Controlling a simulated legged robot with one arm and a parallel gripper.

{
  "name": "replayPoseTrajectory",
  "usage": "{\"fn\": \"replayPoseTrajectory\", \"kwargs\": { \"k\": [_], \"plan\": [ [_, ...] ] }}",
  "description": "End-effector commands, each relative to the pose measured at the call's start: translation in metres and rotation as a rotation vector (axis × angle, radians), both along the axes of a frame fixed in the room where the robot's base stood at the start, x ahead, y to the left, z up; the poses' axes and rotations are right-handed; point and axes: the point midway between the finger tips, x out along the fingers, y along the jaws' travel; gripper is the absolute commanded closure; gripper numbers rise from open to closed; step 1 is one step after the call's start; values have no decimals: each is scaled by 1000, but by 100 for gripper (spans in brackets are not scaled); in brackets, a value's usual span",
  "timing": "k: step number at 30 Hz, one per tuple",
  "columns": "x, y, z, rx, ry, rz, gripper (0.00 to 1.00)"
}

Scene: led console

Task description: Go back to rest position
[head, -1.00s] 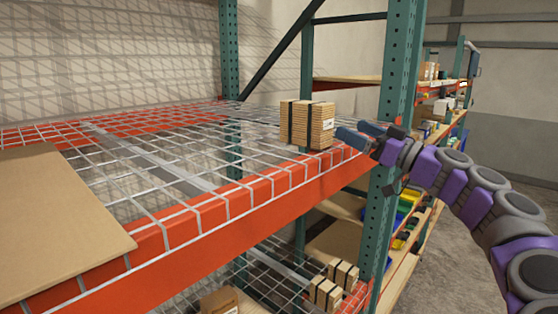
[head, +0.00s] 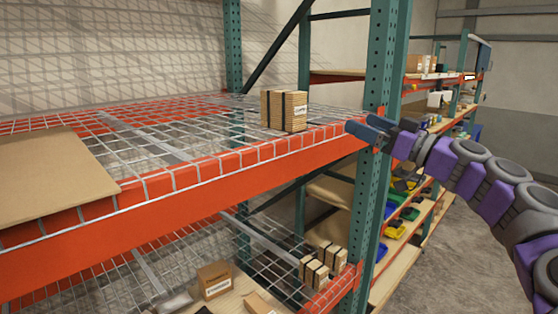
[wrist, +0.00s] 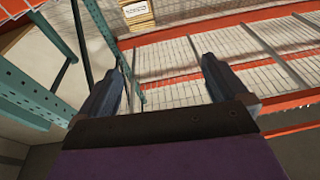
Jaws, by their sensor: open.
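My gripper (head: 366,130) is open and empty at the right in the head view, in front of the green rack upright. In the wrist view its two dark fingers (wrist: 155,85) stand wide apart with nothing between them. A strapped cardboard box (head: 284,111) stands upright on the wire shelf, to the left of my gripper and apart from it. The box also shows in the wrist view (wrist: 137,14) at the top edge, beyond the fingers. My purple and grey arm reaches in from the right side.
The orange-edged wire shelf (head: 190,178) spans the left and middle. A flat brown board (head: 40,175) lies on it at left. The green upright (head: 378,110) stands close by my gripper. Lower shelves hold several small boxes (head: 322,262). Grey floor (head: 440,270) is open at right.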

Motion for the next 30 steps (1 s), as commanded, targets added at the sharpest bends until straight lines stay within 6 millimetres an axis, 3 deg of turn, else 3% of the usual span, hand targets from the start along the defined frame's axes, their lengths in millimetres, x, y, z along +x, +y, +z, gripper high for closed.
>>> {"fn": "replayPoseTrajectory", "kwargs": {
  "k": [11, 16, 19, 23, 27, 30],
  "plan": [
    [-52, 85, -20, -90, 145, 181, 0],
    [-95, 140, -54, -188, 286, 278, 0],
    [-135, 176, -95, -285, 422, 327, 0],
    [-186, 205, -165, -425, 635, 335, 0],
    [-236, 211, -248, -566, 877, 275, 0],
    [-272, 200, -307, -654, 1053, 190, 0]
  ]
}}
